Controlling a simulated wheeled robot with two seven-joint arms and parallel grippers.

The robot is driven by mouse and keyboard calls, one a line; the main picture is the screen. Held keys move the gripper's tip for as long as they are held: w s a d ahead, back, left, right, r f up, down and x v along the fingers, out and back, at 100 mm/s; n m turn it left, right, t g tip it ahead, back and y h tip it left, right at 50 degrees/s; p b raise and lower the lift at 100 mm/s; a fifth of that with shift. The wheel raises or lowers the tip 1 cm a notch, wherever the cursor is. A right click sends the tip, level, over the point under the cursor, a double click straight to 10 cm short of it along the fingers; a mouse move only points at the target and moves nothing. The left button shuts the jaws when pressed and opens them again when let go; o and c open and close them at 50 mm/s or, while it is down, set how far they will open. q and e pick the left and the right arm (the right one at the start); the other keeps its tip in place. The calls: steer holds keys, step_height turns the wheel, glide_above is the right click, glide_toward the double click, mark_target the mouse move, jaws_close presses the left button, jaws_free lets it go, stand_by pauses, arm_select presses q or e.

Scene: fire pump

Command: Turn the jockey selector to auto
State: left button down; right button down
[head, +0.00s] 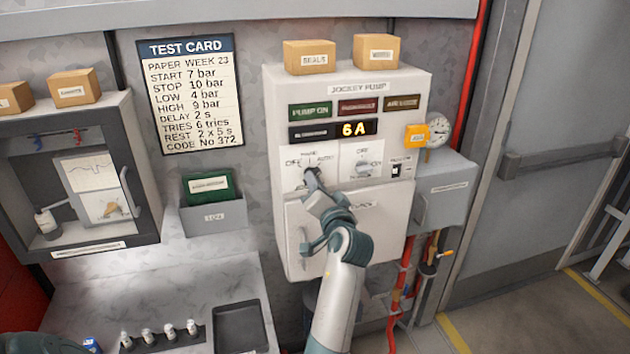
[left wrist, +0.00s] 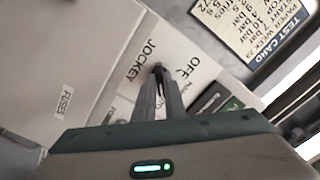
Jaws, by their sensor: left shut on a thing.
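My left gripper (head: 313,188) comes up from below and is shut on the selector. In the left wrist view the two fingers (left wrist: 158,90) close on the dark knob (left wrist: 158,69), beside the words JOCKEY and OFF. The fingers hide most of the knob, so I cannot tell which label it points to. My right gripper is not in view.
A second selector (head: 368,168) sits just right of the jockey selector. Below is a cover with a handle (head: 303,240). Cardboard boxes (head: 309,57) stand on top. A grey holder (head: 214,215) hangs at the left.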

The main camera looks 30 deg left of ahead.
arm_select(q)
steer(key=shift+r+m, duration=0.15)
steer(key=shift+m, duration=0.15)
steer(key=c, duration=1.9)
jaws_free()
steer(key=shift+c, duration=0.2)
steer(key=shift+o, duration=0.6)
steer(key=shift+w, duration=0.1)
steer(key=shift+f, duration=0.2)
